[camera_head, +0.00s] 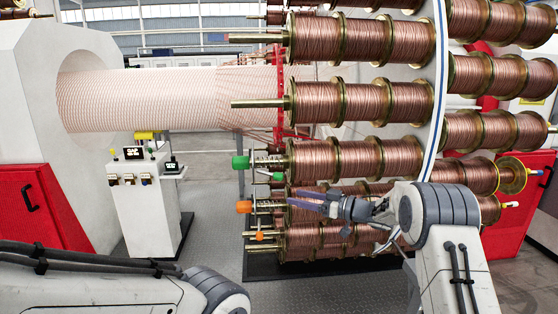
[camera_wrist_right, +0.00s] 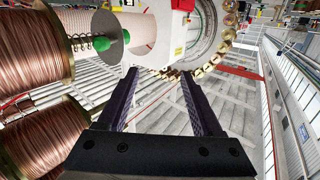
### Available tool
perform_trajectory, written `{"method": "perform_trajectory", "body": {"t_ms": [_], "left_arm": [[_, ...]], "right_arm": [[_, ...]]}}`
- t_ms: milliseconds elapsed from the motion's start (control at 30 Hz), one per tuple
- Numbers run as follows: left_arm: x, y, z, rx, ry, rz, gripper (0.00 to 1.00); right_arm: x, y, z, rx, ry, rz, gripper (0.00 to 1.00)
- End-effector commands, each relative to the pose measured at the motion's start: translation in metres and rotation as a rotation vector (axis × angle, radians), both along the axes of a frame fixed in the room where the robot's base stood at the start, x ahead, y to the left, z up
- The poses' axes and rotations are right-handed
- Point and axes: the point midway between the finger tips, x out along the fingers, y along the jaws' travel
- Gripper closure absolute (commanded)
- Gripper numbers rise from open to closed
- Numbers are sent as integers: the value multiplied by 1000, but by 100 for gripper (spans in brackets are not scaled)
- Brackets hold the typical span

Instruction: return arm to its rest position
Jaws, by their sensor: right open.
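My right gripper (camera_head: 322,203) is in front of the lower copper spools (camera_head: 342,158) in the head view. In the right wrist view its two dark fingers (camera_wrist_right: 160,102) stand apart with nothing between them. A spool rod with a green cap (camera_head: 241,162) is up and left of the gripper; a green cap also shows in the wrist view (camera_wrist_right: 101,43). An orange cap (camera_head: 243,207) is on a rod left of the gripper. My left arm shows at the bottom left, but its gripper is out of view.
A white control stand (camera_head: 147,205) with small displays is left of centre. A red cabinet door (camera_head: 32,205) is at the far left. Spools fill the white carousel disc (camera_head: 437,90) on the right. The grey floor (camera_head: 215,215) between stand and spools is clear.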

Motion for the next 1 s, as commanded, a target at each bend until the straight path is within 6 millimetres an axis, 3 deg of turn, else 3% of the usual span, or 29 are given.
{"method": "perform_trajectory", "body": {"t_ms": [433,567,633,767,1000], "left_arm": [[0,0,0,0,0,0,31],[0,0,0,0,0,0,31],[0,0,0,1,1,0,31],[0,0,-1,1,1,0,31],[0,0,-1,0,0,0,31]], "right_arm": [[6,41,34,-112,-6,-254,33],[-6,53,42,-180,28,-365,33],[-22,59,43,-234,68,-432,33],[-81,67,31,-385,206,-545,33],[-252,56,-25,-715,565,-552,33]]}}
